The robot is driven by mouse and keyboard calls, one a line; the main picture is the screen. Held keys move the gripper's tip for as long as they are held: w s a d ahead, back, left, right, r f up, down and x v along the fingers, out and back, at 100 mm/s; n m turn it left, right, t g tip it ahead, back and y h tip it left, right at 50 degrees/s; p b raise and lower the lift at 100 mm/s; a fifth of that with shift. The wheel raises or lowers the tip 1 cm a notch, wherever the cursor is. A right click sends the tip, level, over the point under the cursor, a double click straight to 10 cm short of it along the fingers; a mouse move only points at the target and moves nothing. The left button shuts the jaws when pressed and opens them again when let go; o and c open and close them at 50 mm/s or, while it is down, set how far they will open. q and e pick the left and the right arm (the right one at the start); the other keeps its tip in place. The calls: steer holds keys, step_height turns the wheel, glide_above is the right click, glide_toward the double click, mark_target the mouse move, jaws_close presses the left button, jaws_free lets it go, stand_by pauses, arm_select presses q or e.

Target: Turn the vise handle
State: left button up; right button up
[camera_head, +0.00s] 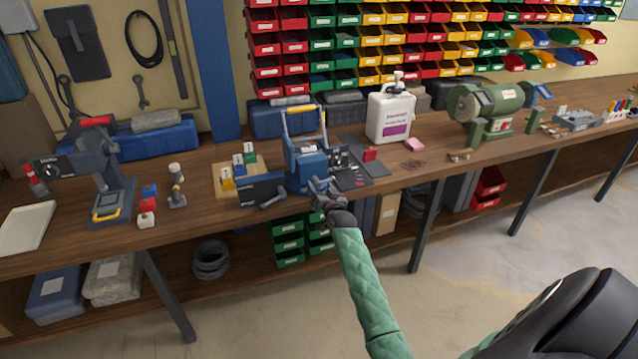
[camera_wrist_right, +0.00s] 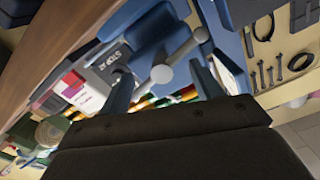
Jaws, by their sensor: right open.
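The blue vise (camera_head: 308,168) stands at the front edge of the workbench in the head view. My right gripper (camera_head: 325,190) is in front of it, reached from below by the green-sleeved arm. In the right wrist view a grey vise handle (camera_wrist_right: 180,58), a bar with rounded ends, shows ahead of and between the two spread fingers of my right gripper (camera_wrist_right: 163,85). The gripper is open. I cannot tell whether a finger touches the bar. In the head view the gripper hides part of the vise front. My left gripper is not in view.
The wooden bench (camera_head: 432,169) carries a white jug (camera_head: 390,115), a green bench grinder (camera_head: 488,108) and a dark press (camera_head: 100,165). Green drawers (camera_head: 289,241) stand below the vise. Colored bins (camera_head: 330,40) line the wall. The floor in front is clear.

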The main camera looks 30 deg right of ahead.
steer(key=shift+x, duration=1.05)
steer(key=c, duration=1.4)
